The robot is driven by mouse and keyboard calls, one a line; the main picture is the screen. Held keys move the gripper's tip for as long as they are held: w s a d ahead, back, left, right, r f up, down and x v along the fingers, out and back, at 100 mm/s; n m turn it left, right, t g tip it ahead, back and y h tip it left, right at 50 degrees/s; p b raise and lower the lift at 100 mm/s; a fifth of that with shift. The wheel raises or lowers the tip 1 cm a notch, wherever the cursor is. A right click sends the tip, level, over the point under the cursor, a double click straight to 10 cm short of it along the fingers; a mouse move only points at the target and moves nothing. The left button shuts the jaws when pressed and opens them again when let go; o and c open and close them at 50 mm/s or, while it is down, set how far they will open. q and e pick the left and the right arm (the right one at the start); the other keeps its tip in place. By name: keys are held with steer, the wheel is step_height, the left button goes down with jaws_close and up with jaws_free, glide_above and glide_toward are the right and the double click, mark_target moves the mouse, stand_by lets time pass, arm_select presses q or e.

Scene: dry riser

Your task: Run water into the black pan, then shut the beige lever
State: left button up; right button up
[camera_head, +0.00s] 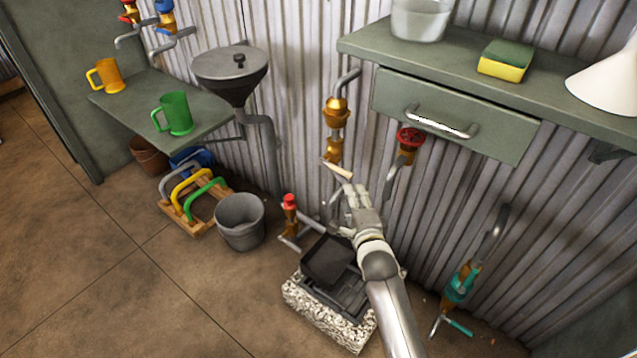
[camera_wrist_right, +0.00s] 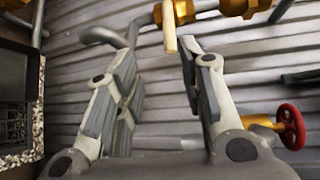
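The beige lever (camera_head: 338,170) sticks out from a brass valve (camera_head: 335,115) on the corrugated wall. My right gripper (camera_head: 354,196) is just below the lever's free end. In the right wrist view, my gripper's fingers (camera_wrist_right: 160,50) are spread with nothing between the pads, and the lever (camera_wrist_right: 170,28) shows beyond the tips, apart from them. The black pan (camera_head: 326,260) sits on a dark grate over a pebbled block, left of my right forearm. Part of it shows at the left of the wrist view (camera_wrist_right: 14,70). I cannot make out running water. My left gripper is out of view.
A red wheel valve (camera_head: 410,138) is right of the lever, and a red-topped tap (camera_head: 289,203) is left of the pan. A drawer shelf (camera_head: 455,115) overhangs at the right. A grey bucket (camera_head: 240,222) stands on the floor; floor at lower left is clear.

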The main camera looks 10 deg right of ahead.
mark_target(342, 170)
steer(key=shift+m, duration=0.4)
steer(key=w+b, duration=0.1)
steer(key=w, duration=0.2)
steer(key=w+b, duration=0.1)
steer(key=w, duration=0.3)
steer(key=w+b, duration=0.1)
steer(key=w, duration=0.2)
steer(key=shift+w+d+f, duration=0.1)
steer(key=shift+w+f, duration=0.05)
steer(key=shift+f, duration=0.1)
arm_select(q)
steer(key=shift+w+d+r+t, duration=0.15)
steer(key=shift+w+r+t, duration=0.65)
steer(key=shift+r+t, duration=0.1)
arm_select(e)
steer(key=shift+w, duration=0.55)
steer(key=shift+c, duration=0.2)
jaws_close()
